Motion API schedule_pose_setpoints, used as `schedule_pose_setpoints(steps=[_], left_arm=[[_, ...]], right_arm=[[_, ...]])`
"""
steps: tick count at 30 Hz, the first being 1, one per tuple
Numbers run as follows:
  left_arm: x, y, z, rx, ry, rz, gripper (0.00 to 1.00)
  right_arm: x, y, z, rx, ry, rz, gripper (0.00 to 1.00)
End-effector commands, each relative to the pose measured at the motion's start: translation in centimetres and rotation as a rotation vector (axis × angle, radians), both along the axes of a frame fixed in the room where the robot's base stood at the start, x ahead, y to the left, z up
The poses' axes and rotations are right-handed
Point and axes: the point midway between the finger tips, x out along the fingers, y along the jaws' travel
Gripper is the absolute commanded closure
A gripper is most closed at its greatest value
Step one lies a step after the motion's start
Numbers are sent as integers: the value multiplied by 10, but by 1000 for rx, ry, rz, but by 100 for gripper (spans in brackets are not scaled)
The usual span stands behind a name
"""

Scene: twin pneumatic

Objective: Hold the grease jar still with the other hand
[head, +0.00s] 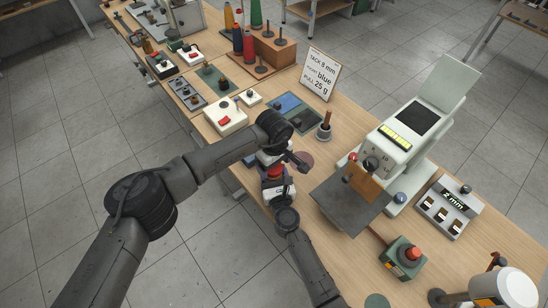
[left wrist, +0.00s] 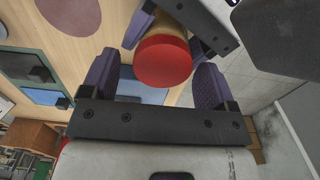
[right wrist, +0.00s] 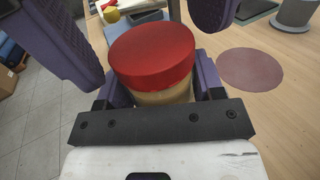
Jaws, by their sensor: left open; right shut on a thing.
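The grease jar has a red lid (head: 275,171) and stands low between my two grippers near the table's front edge. In the right wrist view its cream body (right wrist: 165,95) sits between the purple fingers of my right gripper (right wrist: 162,90), which is shut on it below the lid. My left gripper (left wrist: 155,82) is open, with one purple finger on either side of the red lid (left wrist: 164,60). Gaps show between those fingers and the lid in the left wrist view. The jar's base is hidden.
A reddish round mat (head: 303,159) lies beside the jar. A grey cup with a brown handle (head: 324,131) and a pale machine (head: 390,150) stand to the right. A sign (head: 320,75) stands behind.

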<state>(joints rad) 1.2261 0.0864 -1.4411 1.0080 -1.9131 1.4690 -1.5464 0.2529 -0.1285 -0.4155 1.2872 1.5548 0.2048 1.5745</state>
Motion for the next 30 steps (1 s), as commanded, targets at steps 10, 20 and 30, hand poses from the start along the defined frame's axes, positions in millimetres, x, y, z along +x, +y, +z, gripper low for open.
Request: schedule_pose_setpoints(steps=[10, 20, 30], left_arm=[[0, 0, -6, 1, 1, 0, 19], [0, 0, -6, 0, 0, 0, 43], [0, -1, -6, -2, -1, 0, 34]], right_arm=[[0, 0, 0, 0, -1, 0, 100], [0, 0, 0, 0, -1, 0, 100], [0, 2, 1, 0, -1, 3, 100]])
